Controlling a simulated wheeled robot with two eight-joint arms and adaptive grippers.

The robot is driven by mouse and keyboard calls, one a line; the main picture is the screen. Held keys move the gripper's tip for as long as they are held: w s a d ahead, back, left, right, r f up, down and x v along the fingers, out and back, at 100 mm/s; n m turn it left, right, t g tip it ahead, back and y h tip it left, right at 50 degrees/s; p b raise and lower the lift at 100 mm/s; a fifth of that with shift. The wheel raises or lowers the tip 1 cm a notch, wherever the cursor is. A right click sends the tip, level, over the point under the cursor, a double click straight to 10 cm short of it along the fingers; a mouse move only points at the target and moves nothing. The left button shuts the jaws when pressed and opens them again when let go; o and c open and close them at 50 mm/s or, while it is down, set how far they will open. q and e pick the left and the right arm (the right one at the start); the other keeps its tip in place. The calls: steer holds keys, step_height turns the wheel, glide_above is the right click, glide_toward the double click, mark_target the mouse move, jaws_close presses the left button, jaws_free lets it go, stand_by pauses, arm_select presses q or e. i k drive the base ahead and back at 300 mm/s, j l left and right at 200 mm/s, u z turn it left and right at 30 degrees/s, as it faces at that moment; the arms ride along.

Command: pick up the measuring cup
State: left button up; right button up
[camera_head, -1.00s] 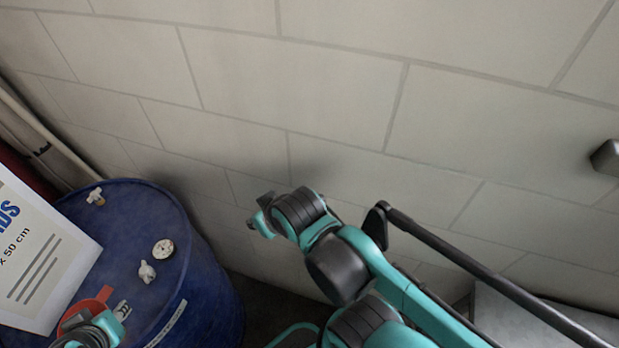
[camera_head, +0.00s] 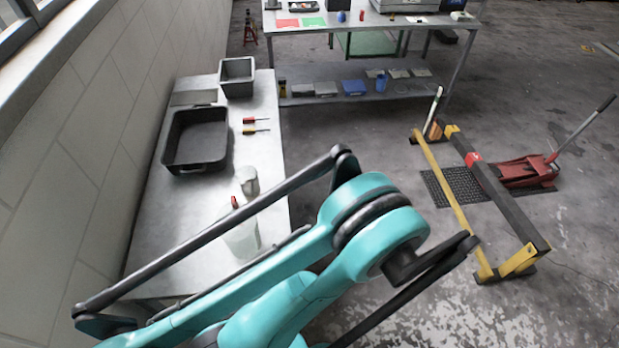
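No measuring cup can be named for certain. A pale translucent vessel (camera_head: 241,240) stands on the metal bench, partly hidden behind my teal arm; it may be the measuring cup. A smaller grey cup (camera_head: 248,181) stands just beyond it. A small red object (camera_head: 235,202) shows at the vessel's far rim; I cannot tell whether it is part of it. My teal arm crosses the lower middle of the view, in front of the bench. Neither gripper's fingers show.
The metal bench (camera_head: 155,240) runs along the left wall, with a black tray (camera_head: 196,138), a grey bin (camera_head: 237,77) and screwdrivers (camera_head: 256,131). A far worktable (camera_head: 350,20) stands at the back. A yellow and black frame (camera_head: 500,190) and red floor jack (camera_head: 525,172) stand right.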

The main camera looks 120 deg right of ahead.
mark_target(250, 190)
steer(key=z, duration=3.5)
steer(key=l+u, duration=0.35)
steer(key=l, duration=0.15)
steer(key=l+u, duration=0.3)
steer(key=l, duration=0.25)
steer(key=l+u, duration=0.35)
steer(key=l, duration=0.15)
steer(key=i+l+u, duration=0.1)
steer(key=l+u, duration=0.35)
steer(key=l, duration=0.15)
steer(key=l+u, duration=0.45)
steer(key=k+l+u, duration=0.15)
steer(key=l+u, duration=0.25)
steer(key=l, duration=0.3)
steer(key=k+l+u, duration=0.2)
steer(key=l+u, duration=0.25)
steer(key=i+l, duration=0.15)
